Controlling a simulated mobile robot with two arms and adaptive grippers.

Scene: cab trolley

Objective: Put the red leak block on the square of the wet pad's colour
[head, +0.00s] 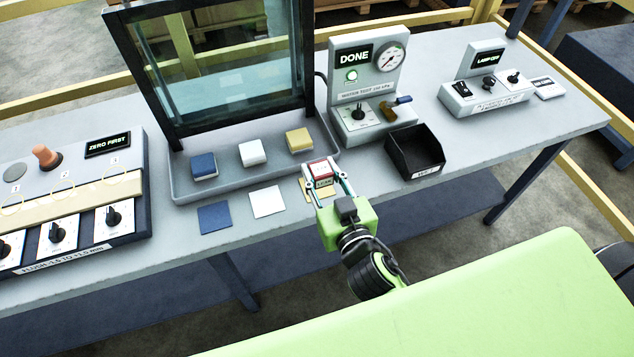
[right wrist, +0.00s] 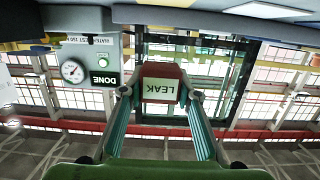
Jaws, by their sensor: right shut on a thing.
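My right gripper (head: 324,180) is shut on the red leak block (head: 320,168), whose white face reads LEAK. The block also shows between the fingers in the right wrist view (right wrist: 160,84). It is over the yellow square (head: 328,190), which it and the fingers partly hide; I cannot tell whether they touch. The blue square (head: 215,217) and white square (head: 267,201) lie bare to the left. Blue (head: 203,166), white (head: 252,153) and yellow (head: 299,140) pads sit in the grey tray (head: 181,189). I cannot tell which pad is wet. My left gripper is out of view.
A glass panel (head: 222,62) in a dark frame stands behind the pads. A black bin (head: 425,167) and a gauge panel reading DONE (head: 352,57) are to the right. A switch box (head: 488,97) stands farther right, a gauge station (head: 68,190) at left.

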